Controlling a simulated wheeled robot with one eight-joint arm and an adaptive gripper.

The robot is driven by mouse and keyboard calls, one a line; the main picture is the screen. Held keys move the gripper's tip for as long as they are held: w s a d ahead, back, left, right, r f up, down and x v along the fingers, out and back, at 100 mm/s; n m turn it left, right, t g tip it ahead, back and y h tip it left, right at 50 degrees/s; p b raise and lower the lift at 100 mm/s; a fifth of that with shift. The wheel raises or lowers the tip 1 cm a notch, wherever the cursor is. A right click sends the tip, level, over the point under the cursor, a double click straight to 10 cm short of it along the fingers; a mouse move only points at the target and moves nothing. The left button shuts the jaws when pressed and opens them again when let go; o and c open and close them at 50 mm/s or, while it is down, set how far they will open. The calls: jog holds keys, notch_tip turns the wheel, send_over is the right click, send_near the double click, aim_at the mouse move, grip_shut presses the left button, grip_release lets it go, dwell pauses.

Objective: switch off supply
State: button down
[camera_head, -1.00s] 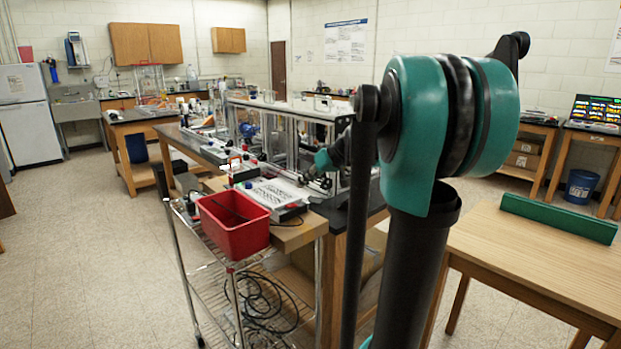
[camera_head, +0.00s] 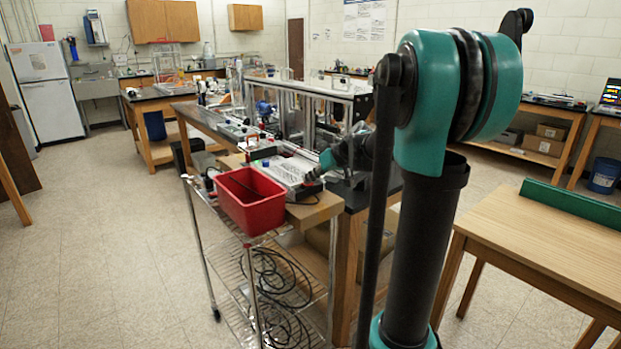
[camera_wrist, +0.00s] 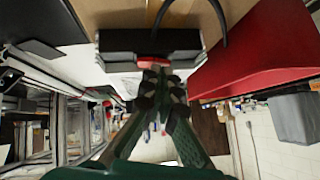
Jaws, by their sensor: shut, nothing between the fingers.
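A flat white-topped unit, likely the supply (camera_head: 283,170), lies on the wooden top beside the red bin in the head view. In the wrist view a dark box (camera_wrist: 120,42) with a red part (camera_wrist: 153,63) on its near face, likely a switch, is at top centre. My gripper (camera_wrist: 157,78) is shut and empty, its fingertips right at the red part; I cannot tell whether they touch it. In the head view my gripper (camera_head: 313,182) is small and dark at the right end of the white unit. The red part is hidden there.
A red bin (camera_head: 250,205) stands just left of the unit; it is close on the right in the wrist view (camera_wrist: 262,55). A wire cart (camera_head: 240,275) with coiled cables is below. An aluminium frame (camera_head: 312,90) stands behind. Floor at left is clear.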

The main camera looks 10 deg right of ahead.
jog(key=shift+s+a+f, duration=0.15)
jog(key=shift+w+d, duration=0.45)
jog(key=shift+d, duration=0.35)
